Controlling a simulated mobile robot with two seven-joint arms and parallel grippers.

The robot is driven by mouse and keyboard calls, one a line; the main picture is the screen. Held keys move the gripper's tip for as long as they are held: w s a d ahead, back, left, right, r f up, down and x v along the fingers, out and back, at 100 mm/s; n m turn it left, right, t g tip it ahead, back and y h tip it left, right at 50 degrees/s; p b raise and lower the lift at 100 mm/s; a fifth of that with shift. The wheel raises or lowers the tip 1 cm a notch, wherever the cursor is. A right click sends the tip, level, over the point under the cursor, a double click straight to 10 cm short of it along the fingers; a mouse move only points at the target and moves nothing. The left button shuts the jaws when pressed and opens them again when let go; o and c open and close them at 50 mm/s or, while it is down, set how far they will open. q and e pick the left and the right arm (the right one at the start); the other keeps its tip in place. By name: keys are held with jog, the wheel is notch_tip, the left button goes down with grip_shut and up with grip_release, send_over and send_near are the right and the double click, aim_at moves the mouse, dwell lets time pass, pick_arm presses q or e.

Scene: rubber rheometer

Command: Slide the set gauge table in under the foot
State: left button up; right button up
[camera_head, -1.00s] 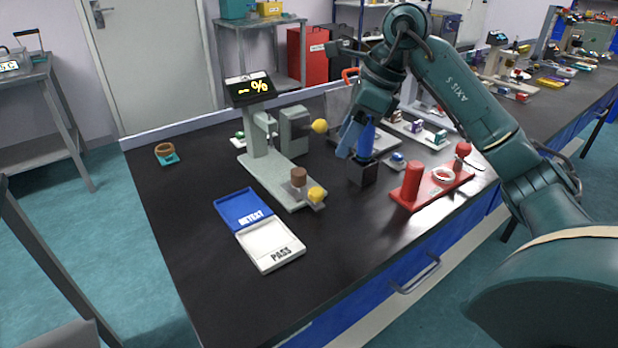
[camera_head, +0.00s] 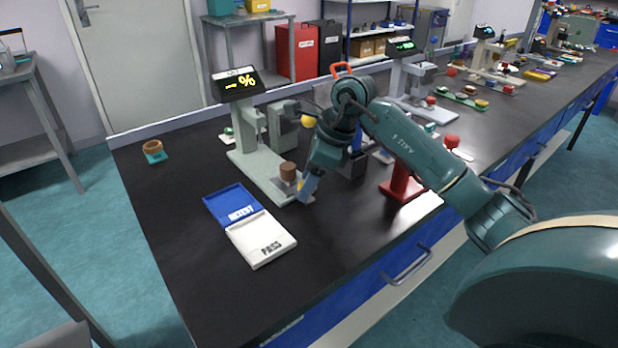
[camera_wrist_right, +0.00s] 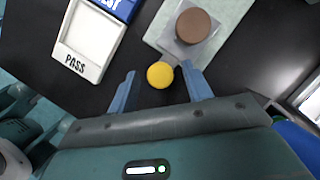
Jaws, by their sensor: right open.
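The gauge table shows in the right wrist view as a small grey plate (camera_wrist_right: 177,48) with a brown rubber cylinder (camera_wrist_right: 192,25) on it and a yellow knob (camera_wrist_right: 160,75) at its near end. In the head view the brown cylinder (camera_head: 288,170) stands at the front of the gauge's pale green base (camera_head: 250,172), and my gripper largely covers the yellow knob. My right gripper (camera_wrist_right: 159,80) is open, its blue fingers on either side of the knob with gaps showing. The grey gauge head (camera_head: 283,124) is farther back on the stand. My left gripper is not in view.
A blue RETEST tray (camera_head: 226,200) and white PASS tray (camera_head: 262,240) lie left of my gripper. A red stand (camera_head: 400,186) is to the right, partly behind my arm. A brown ring on a teal base (camera_head: 153,150) sits far left.

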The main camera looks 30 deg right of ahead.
aim_at(286, 163)
grip_shut()
dwell(0.4)
jog(key=w, duration=0.5)
jog(key=w+p, duration=0.1)
jog(key=w, duration=0.2)
jog(key=shift+a, duration=0.3)
jog(key=shift+s, duration=0.2)
grip_release()
jog(key=shift+r, duration=0.1)
jog(key=v, duration=1.3)
